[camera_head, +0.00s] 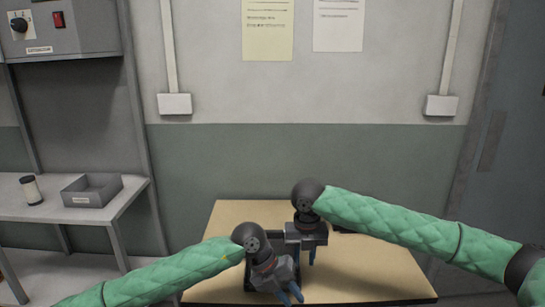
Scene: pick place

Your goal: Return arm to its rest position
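My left gripper (290,295) is the lower one. It hangs over the front middle of the wooden table (375,275), with its blue fingertips pointing down and slightly right. The view does not show clearly whether its fingers are apart. My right gripper (305,257) is just behind and to the right of it, over the same table, pointing down. Its two fingers look apart, and I see nothing between them. Both green-sleeved arms are bent inward, so the two grippers are close together near the middle of the picture.
A dark, frame-like object (262,239) on the table is partly hidden behind my grippers. At the left, a side bench (65,212) carries a grey open bin (91,191) and a dark cylinder with a light label (31,190). The table's right part is clear. A wall stands behind.

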